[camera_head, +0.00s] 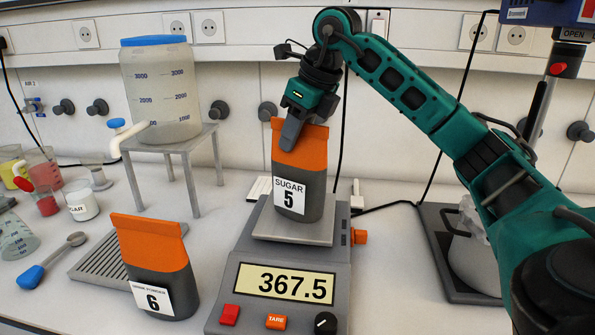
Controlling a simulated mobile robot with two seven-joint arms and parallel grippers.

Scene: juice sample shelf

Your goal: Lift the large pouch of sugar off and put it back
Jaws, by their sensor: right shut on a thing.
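The sugar pouch (303,180) is grey with an orange top and a white label reading "SUGAR 5". It stands upright on the pan of the scale (278,277), whose display reads 367.5. My right gripper (291,132) points down from above and is shut on the pouch's orange top edge. Part of that edge is hidden behind the fingers. A similar pouch (157,265) labelled 6 stands on the bench to the left of the scale. My left gripper does not show.
A large container with a blue lid (160,90) and a tap stands on a grey stand (172,146) at the back left. A blue-handled spoon (48,262), a ribbed tray (92,262) and several beakers lie left. A pot (472,262) stands at right, partly behind my arm.

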